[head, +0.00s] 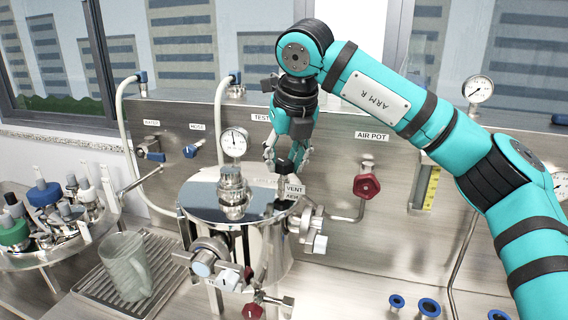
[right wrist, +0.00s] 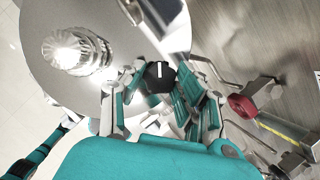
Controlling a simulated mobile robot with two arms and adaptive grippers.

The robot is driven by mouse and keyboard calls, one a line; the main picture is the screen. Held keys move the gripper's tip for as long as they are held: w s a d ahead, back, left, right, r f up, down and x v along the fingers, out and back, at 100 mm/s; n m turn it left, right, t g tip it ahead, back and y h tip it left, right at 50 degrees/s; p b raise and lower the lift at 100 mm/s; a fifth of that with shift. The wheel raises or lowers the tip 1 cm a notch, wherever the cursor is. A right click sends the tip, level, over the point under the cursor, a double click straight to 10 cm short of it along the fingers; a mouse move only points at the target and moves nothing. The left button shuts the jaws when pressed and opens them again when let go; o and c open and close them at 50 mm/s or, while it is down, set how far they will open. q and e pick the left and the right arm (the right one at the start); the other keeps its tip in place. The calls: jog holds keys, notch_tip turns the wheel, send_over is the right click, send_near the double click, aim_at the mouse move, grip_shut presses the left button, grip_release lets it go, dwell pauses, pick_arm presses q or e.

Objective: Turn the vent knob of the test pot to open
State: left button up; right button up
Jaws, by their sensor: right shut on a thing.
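In the head view my right gripper (head: 285,162) reaches down from above to the lid's right back edge. It is shut on the knob, which the fingers partly hide there. A VENT label (head: 293,190) sits just below it. My left gripper is out of view.
A red valve knob (head: 366,186) labelled AIR POT stands to the right on the steel back panel. A glass mug (head: 126,266) stands on the drip tray at the left. A round rack of capped fittings (head: 45,222) is farther left.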

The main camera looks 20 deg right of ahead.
jog(key=shift+d+r+n+y, duration=0.1)
jog(key=shift+n+y, duration=0.3)
jog(key=shift+n, duration=0.5)
jog(key=n+y+p, duration=0.1)
jog(key=n, duration=0.1)
jog(key=shift+n, duration=0.4)
jog(key=n+g+y+p, duration=0.1)
jog(key=n, duration=0.2)
jog(key=shift+r+p, duration=0.1)
jog(key=shift+p, duration=0.25)
jog(key=shift+w+d+n+g+y+p, duration=0.1)
jog(key=shift+n+g+y+p, duration=0.3)
jog(key=shift+n, duration=0.45)
jog(key=shift+n+g+y+p, duration=0.1)
jog(key=shift+n+g+p, duration=0.1)
jog(key=shift+n+p, duration=0.45)
jog(key=shift+n, duration=0.4)
jog(key=o, duration=1.1)
jog(key=shift+o, duration=0.2)
jog(key=v, duration=1.1)
jog(key=shift+r, duration=0.35)
